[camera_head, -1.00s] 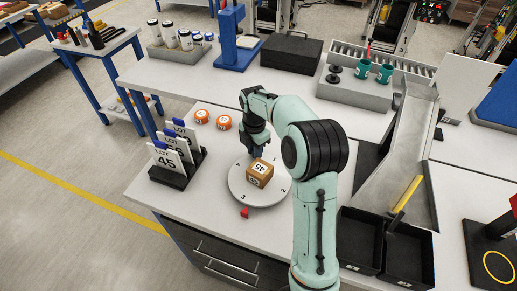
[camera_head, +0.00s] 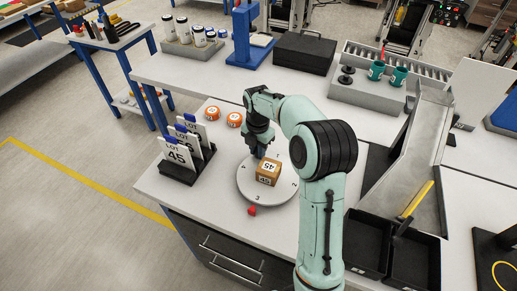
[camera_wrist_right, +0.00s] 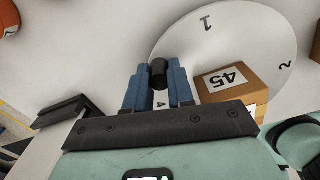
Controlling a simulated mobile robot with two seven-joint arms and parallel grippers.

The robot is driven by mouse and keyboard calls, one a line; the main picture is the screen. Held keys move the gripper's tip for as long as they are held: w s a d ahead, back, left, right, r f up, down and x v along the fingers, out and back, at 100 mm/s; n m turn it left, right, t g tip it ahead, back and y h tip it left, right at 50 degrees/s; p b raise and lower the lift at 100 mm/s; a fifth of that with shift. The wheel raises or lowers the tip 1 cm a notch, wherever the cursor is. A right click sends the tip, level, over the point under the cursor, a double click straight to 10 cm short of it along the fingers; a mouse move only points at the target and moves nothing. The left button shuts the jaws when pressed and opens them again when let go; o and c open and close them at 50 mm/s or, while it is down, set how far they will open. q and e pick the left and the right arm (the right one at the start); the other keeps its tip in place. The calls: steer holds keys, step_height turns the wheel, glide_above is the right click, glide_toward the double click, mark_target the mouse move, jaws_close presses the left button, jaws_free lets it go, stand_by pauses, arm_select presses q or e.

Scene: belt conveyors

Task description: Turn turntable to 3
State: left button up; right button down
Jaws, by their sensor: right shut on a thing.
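The turntable (camera_head: 247,188) is a white disc with numbers on its rim. In the head view the 3 is at its near edge, slightly right of the red pointer (camera_head: 252,210), and the 2 is at the right. A brown box (camera_head: 268,172) marked 45 sits on the disc; it also shows in the wrist view (camera_wrist_right: 228,80). My right gripper (camera_head: 260,153) is at the disc's far edge. In the wrist view its blue fingers (camera_wrist_right: 160,84) are shut on a black knob (camera_wrist_right: 158,72), near the 4. My left gripper is not in view.
A rack of lot cards (camera_head: 182,170) stands left of the turntable. Two orange rolls (camera_head: 212,113) lie behind it. Black bins (camera_head: 368,240) and a metal chute (camera_head: 410,150) stand at the right.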

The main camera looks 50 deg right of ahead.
steer(key=shift+r, duration=0.1)
steer(key=c, duration=1)
jaws_free()
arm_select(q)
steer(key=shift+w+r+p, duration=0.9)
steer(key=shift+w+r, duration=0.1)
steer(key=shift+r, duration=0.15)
arm_select(e)
step_height(320, 180, up, 13)
steer(key=shift+r, duration=0.15)
